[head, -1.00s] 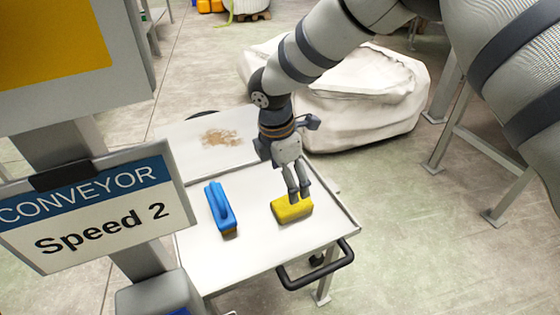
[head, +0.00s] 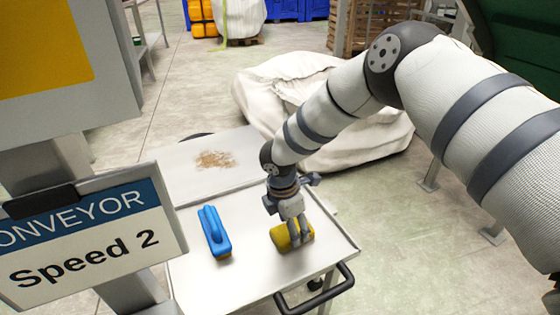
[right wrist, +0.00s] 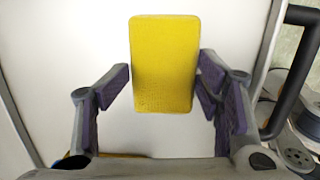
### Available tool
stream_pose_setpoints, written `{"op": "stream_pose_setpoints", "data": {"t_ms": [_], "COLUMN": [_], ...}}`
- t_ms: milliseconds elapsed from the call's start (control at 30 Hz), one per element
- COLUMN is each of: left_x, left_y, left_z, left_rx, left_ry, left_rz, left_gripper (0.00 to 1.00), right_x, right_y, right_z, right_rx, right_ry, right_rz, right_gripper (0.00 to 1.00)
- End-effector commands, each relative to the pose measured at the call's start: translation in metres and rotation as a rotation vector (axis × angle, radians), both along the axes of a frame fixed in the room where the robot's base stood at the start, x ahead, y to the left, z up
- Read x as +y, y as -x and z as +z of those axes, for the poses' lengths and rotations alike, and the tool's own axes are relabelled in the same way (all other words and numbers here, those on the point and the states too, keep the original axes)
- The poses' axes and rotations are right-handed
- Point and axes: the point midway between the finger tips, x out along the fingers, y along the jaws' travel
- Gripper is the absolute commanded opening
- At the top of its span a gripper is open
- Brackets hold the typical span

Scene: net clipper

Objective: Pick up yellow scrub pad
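The yellow scrub pad (head: 286,238) lies on the white top of a cart (head: 250,280), near its right front part. My right gripper (head: 299,236) points down over the pad and hides part of it in the head view. In the right wrist view the pad (right wrist: 164,62) shows between the two open fingers of my right gripper (right wrist: 163,85). A narrow gap shows on the left finger's side; the right finger's tip is very close to the pad's edge, and I cannot tell whether it touches. My left gripper is not in view.
A blue-handled brush (head: 214,231) lies on the cart left of the pad. Brown dirt (head: 215,160) is at the cart's back. A conveyor sign (head: 95,240) stands at the left front. A white sack (head: 270,95) sits behind the cart, whose black handle (head: 318,290) juts out in front.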

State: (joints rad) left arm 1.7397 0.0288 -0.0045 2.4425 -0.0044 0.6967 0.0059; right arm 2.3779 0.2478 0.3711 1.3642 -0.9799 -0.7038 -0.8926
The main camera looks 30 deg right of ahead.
Motion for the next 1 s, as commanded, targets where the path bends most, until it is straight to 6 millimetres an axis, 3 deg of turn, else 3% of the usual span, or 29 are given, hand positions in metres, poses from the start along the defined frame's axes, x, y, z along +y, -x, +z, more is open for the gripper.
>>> {"op": "stream_pose_setpoints", "data": {"t_ms": [100,533,700,900,1000], "left_x": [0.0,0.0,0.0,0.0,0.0], "left_y": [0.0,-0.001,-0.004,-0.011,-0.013], "left_z": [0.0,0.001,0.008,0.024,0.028], "left_rx": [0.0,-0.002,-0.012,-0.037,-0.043], "left_ry": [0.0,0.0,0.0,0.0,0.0], "left_rz": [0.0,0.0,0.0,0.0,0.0], "left_gripper": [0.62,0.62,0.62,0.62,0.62], "right_x": [0.0,0.0,0.002,0.023,0.035], "right_y": [0.003,0.003,0.006,0.048,0.075], "right_z": [-0.003,0.004,0.039,0.094,0.104], "right_rx": [0.01,0.007,0.003,0.0,0.004], "right_ry": [0.001,0.001,0.002,0.003,0.005], "right_rz": [0.0,0.0,0.002,0.004,0.005], "right_gripper": [0.35,0.35,0.35,0.35,0.35]}}
